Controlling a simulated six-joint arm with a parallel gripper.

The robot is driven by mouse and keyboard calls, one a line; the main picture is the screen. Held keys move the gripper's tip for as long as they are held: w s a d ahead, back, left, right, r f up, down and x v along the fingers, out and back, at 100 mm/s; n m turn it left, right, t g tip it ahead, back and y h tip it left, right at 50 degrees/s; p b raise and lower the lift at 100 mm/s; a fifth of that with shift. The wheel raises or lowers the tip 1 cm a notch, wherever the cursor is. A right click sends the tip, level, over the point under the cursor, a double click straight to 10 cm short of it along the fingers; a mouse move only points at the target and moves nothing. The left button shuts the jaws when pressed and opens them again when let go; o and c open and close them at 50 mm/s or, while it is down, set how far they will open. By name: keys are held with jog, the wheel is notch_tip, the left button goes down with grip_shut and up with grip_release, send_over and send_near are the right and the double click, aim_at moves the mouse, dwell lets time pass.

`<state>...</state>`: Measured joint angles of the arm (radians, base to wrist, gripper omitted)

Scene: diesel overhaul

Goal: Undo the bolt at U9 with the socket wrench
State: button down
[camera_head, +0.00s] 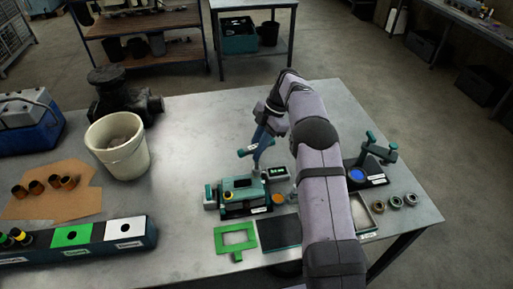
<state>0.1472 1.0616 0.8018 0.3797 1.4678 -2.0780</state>
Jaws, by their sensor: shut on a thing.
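My gripper (264,127) is above the small teal engine unit (235,199) on the bench. It is shut on a blue and teal tool, which appears to be the socket wrench (257,147). The tool slants down towards the back right part of the unit. Whether its lower end touches a bolt is too small to tell. I cannot make out which bolt is at U9.
A teal-handled stand (372,150) is right of my arm. A white bucket (117,146), dark casting (120,97) and bin row (75,242) stand left.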

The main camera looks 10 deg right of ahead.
jog(key=shift+w+r+p, duration=0.1)
jog(key=shift+r+p, duration=0.4)
jog(key=shift+r, duration=0.05)
jog(key=shift+b, duration=0.45)
jog(key=shift+f+m+t+b, duration=0.1)
jog(key=shift+m+t+b, duration=0.2)
jog(key=shift+m+b, duration=0.4)
jog(key=m+t+b, duration=0.1)
jog(key=m+b, duration=0.2)
jog(key=m+t+b, duration=0.1)
jog(key=m+b, duration=0.2)
jog(key=b, duration=0.1)
jog(key=shift+t, duration=0.3)
jog(key=m+t+b, duration=0.1)
jog(key=m+b, duration=0.1)
jog(key=m, duration=0.1)
jog(key=shift+h, duration=0.4)
jog(key=shift+r+m+t+h+b, duration=0.15)
jog(key=shift+m+t+h+b, duration=0.15)
jog(key=shift+m, duration=0.8)
jog(key=shift+r+m+t+h+b, duration=0.1)
jog(key=shift+m+t+h+b, duration=0.2)
jog(key=shift+m, duration=0.8)
jog(key=shift+m+t+h+p, duration=0.4)
jog(key=shift+m+h+p, duration=0.55)
jog(key=shift+m, duration=1.45)
jog(key=shift+m+h, duration=0.75)
jog(key=shift+m, duration=1.05)
